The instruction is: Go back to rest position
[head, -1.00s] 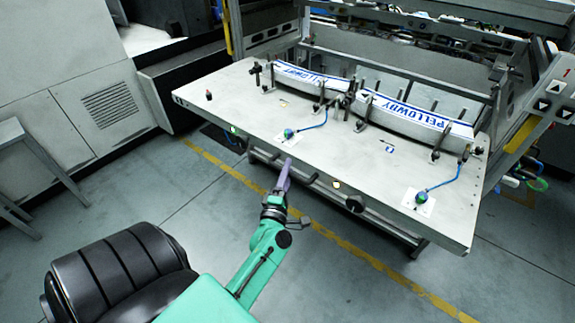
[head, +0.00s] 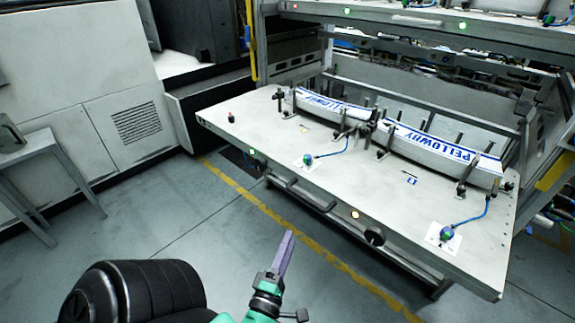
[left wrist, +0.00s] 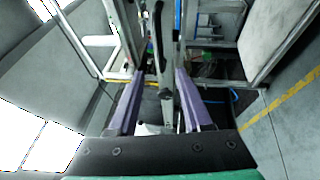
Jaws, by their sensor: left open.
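My left gripper (head: 287,243) shows at the bottom of the head view, its purple fingers seen nearly edge-on and pointing up. It is over the floor, in front of the table's front edge and apart from it. In the left wrist view its two fingers (left wrist: 160,75) stand apart with nothing held between them. My right gripper is in neither view. The label table (head: 270,130) holds a left label stack (head: 330,106) and a right label stack (head: 442,153), white with blue lettering, between dark upright posts.
A handle bar (head: 300,196) runs under the table's front edge. A grey machine cabinet (head: 80,85) and a small stand (head: 40,150) are at the left. A yellow line (head: 262,205) crosses the open floor. An upper shelf (head: 420,20) with green lights is at the back.

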